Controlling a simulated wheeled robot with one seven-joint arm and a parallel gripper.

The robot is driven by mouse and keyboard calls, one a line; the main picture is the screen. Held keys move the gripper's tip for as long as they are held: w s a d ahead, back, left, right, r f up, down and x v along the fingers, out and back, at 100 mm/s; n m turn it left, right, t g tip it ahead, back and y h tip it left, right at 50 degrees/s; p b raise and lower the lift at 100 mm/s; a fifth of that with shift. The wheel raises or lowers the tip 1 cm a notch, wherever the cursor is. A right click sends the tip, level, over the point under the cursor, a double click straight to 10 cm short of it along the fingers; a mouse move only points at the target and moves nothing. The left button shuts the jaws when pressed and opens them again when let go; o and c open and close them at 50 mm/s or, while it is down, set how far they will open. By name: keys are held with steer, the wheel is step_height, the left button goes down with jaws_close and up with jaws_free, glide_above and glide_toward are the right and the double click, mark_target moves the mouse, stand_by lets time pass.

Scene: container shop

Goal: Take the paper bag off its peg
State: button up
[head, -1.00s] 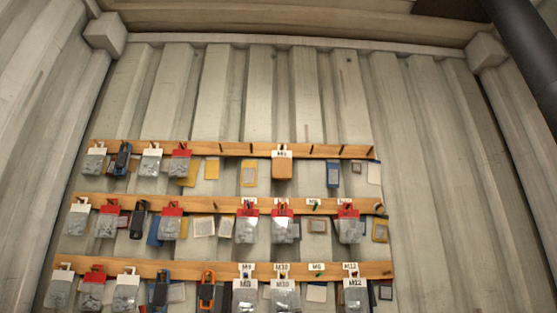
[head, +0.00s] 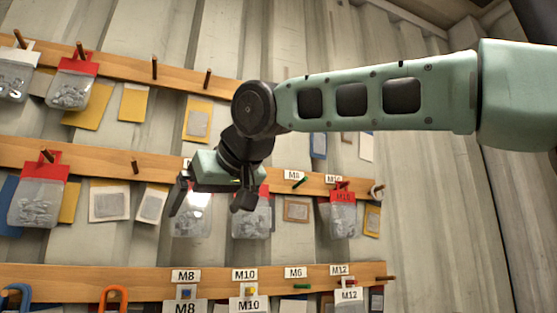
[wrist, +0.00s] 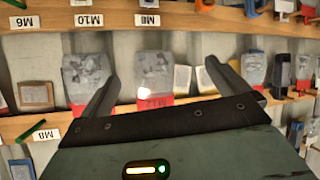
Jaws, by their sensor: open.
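The paper bag does not show in the head view now. My arm covers the stretch of the top rail (head: 187,81) where a brown bag hung under a white label in the earlier frame. My gripper (head: 205,210) is open and empty, pointing down in front of the middle row, lower than the top rail. In the wrist view my gripper (wrist: 160,74) has its fingers spread before clear bags with red headers. I cannot make out the paper bag there.
Red-topped clear bags (head: 251,220) hang close behind my gripper on the middle rail (head: 90,160). A lower rail (head: 130,277) carries labels and more goods. Bare pegs (head: 154,67) stick out of the top rail. The corrugated wall at right is clear.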

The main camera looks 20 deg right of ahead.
steer(key=s+d+r+m+t+h+p, duration=0.15)
steer(key=d+r, duration=0.25)
steer(key=r, duration=0.6)
steer(key=d+r+m+t+h+p, duration=0.1)
steer(key=d+r+m+t, duration=0.2)
steer(key=r, duration=0.7)
steer(key=s+d+r+t+h+p, duration=0.15)
steer(key=d+r, duration=0.35)
steer(key=r, duration=0.5)
steer(key=shift+y, duration=0.5)
steer(key=w+p, duration=0.7)
steer(key=w, duration=0.8)
steer(key=shift+w+a+r+p, duration=0.1)
steer(key=shift+w+p, duration=0.25)
steer(key=shift+p, duration=0.05)
steer(key=shift+w, duration=0.75)
steer(key=shift+f, duration=0.2)
steer(key=c, duration=1)
steer(key=shift+r+p, duration=0.35)
steer(key=shift+p, duration=0.2)
